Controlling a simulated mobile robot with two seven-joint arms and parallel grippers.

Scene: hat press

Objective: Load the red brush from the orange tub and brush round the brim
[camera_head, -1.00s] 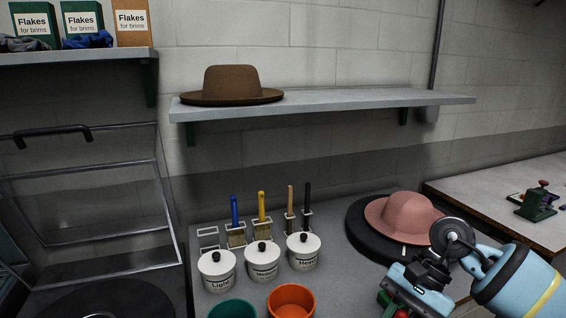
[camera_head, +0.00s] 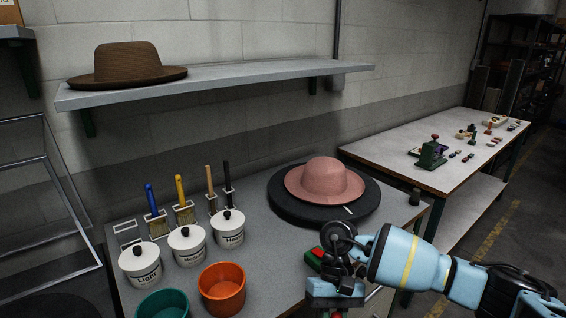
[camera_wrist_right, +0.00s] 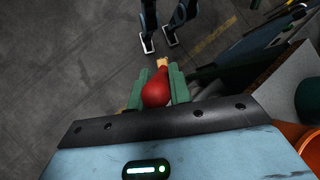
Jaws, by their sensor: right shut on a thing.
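The orange tub (camera_head: 222,288) stands open on the grey bench, left of my right gripper; part of it also shows at the right edge of the right wrist view (camera_wrist_right: 312,145). The pink hat (camera_head: 325,177) rests brim down on a round black stand (camera_head: 280,203) behind my right arm. My right gripper (camera_head: 313,262) is low at the front of the bench. In the right wrist view its green fingers (camera_wrist_right: 156,92) are shut on the red brush (camera_wrist_right: 156,90), with a pale tip beyond. The tub's contents are not clear. My left gripper is out of view.
A teal tub (camera_head: 162,303) stands beside the orange one. Lidded white pots (camera_head: 187,247) and several upright brushes (camera_head: 181,200) in holders stand behind. A shelf (camera_head: 230,82) holds a brown hat (camera_head: 126,63). A table (camera_head: 440,150) with small tools stands right.

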